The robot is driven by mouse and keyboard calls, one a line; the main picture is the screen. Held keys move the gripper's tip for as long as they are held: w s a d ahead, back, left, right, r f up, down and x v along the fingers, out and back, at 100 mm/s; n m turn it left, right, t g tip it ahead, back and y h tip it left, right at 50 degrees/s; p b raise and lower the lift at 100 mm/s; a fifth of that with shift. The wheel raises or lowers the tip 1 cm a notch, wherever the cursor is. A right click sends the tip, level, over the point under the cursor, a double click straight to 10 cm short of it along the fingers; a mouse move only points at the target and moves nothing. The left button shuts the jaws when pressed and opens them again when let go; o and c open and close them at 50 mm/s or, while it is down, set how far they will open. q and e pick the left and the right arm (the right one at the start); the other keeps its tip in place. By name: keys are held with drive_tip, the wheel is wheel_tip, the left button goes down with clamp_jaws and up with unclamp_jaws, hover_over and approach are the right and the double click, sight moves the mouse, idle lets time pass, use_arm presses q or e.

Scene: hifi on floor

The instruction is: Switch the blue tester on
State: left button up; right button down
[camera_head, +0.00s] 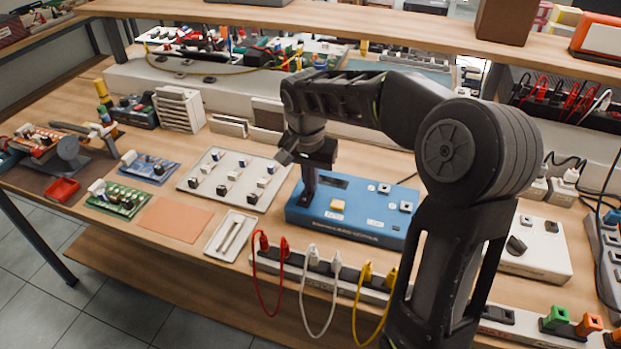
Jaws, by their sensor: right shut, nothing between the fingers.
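The blue tester (362,225) lies on the workbench right of centre. It has a yellow button, a small display and several light sockets or switches on its top. My right arm reaches in from the lower right and over the tester. My right gripper (307,198) points down at the tester's left end, shut with nothing held. Its fingertips are at or just above the top face; I cannot tell whether they touch. They hide the part of the tester beneath them. My left gripper is not in view.
A white panel with several switches (205,190) lies left of the tester. A power strip with red, white and yellow plugs (318,267) runs along the front edge. A shelf (370,27) spans above the bench.

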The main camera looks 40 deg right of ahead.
drive_tip(key=shift+d+f, duration=0.1)
drive_tip(key=shift+f, duration=0.05)
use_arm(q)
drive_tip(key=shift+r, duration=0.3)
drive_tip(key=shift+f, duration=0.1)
use_arm(e)
drive_tip(key=shift+s+a+r, duration=0.25)
drive_tip(key=shift+s+a, duration=0.15)
drive_tip(key=shift+a, duration=0.3)
drive_tip(key=shift+r, duration=0.15)
